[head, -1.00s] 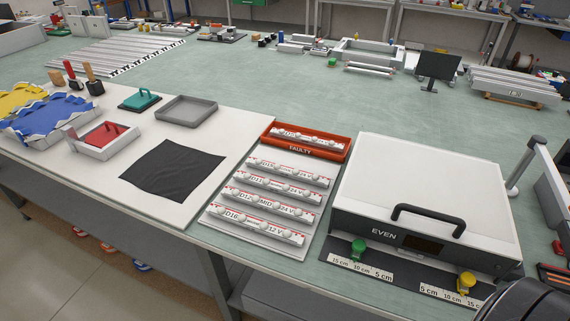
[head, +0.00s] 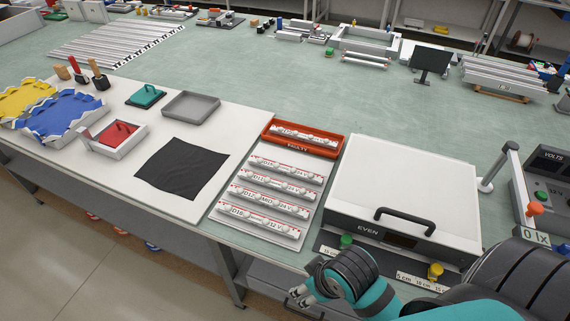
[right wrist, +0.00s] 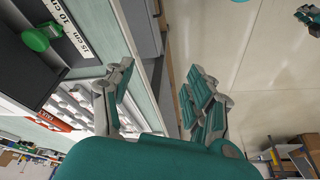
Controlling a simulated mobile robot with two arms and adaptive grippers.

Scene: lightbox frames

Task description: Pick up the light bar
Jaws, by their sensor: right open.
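Several white light bars lie in parallel rows on a pale tray (head: 296,244). Another light bar (head: 303,136) lies in the red FAULTY tray (head: 297,149). My right gripper (head: 304,292) is open and empty, in front of the table edge and to the right of the nearest bar. In the right wrist view its fingers (right wrist: 160,88) are spread with nothing between them, and the bars (right wrist: 74,104) show to the left. My left gripper is not in view.
A white box marked EVEN (head: 400,185) with a black handle stands right of the bars. A green knob (head: 346,240) and a yellow knob (head: 435,270) sit before it. A black cloth (head: 182,168) lies left. Open floor is in front of the table.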

